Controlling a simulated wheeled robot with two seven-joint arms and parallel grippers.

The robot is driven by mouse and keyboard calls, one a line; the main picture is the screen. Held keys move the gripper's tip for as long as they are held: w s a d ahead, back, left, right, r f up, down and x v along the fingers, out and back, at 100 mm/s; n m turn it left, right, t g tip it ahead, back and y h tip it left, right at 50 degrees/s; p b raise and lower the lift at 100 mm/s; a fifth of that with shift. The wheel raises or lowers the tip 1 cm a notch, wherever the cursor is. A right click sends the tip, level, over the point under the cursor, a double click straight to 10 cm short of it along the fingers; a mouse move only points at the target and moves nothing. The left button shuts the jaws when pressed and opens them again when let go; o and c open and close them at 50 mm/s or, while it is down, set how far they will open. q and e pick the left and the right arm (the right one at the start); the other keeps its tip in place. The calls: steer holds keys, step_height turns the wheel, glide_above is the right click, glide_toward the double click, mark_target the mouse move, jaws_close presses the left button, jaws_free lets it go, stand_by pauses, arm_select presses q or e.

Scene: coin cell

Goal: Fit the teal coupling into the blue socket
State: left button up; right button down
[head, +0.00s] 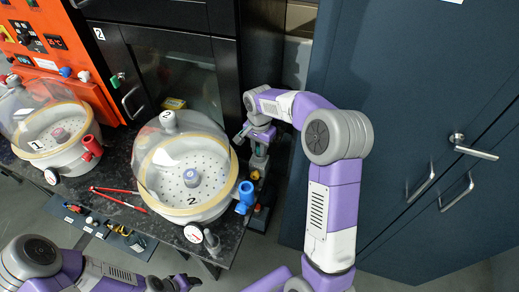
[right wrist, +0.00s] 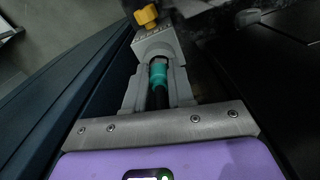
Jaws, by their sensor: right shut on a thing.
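The teal coupling (right wrist: 158,76) shows in the right wrist view between the grey fingers of my right gripper (right wrist: 160,80), with a dark hose-like piece behind it. The gripper is shut on it. In the head view my right gripper (head: 259,146) is beside the black cabinet, to the right of the domed vessel marked 2. The blue socket (head: 246,192) sticks out from the right side of that vessel, below the gripper in the picture and apart from it. My left gripper (head: 182,283) is at the bottom edge, and its fingers are too unclear to judge.
The clear-domed vessel 2 (head: 190,203) stands on a dark speckled bench (head: 120,176). A second domed vessel with a red socket (head: 92,147) stands left. Red tongs (head: 118,198) lie between them. A yellow knob (right wrist: 147,15) sits ahead of my right gripper. Blue cabinets (head: 430,120) stand right.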

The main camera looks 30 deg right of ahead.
steer(key=shift+r, duration=0.7)
step_height(320, 180, up, 3)
steer(key=shift+f+p, duration=0.15)
steer(key=shift+p, duration=0.55)
steer(key=s, duration=1.7)
steer(key=w+a+r+p, duration=0.3)
steer(key=a+r+p, duration=0.8)
steer(key=a+r, duration=0.3)
steer(key=b, duration=0.1)
glide_above(246, 191)
step_height(246, 191, down, 8)
steer(key=shift+s+f, duration=0.1)
steer(key=shift+f+b, duration=0.1)
steer(key=shift+b, duration=0.25)
steer(key=c, duration=1.2)
jaws_free()
steer(key=shift+c, duration=0.2)
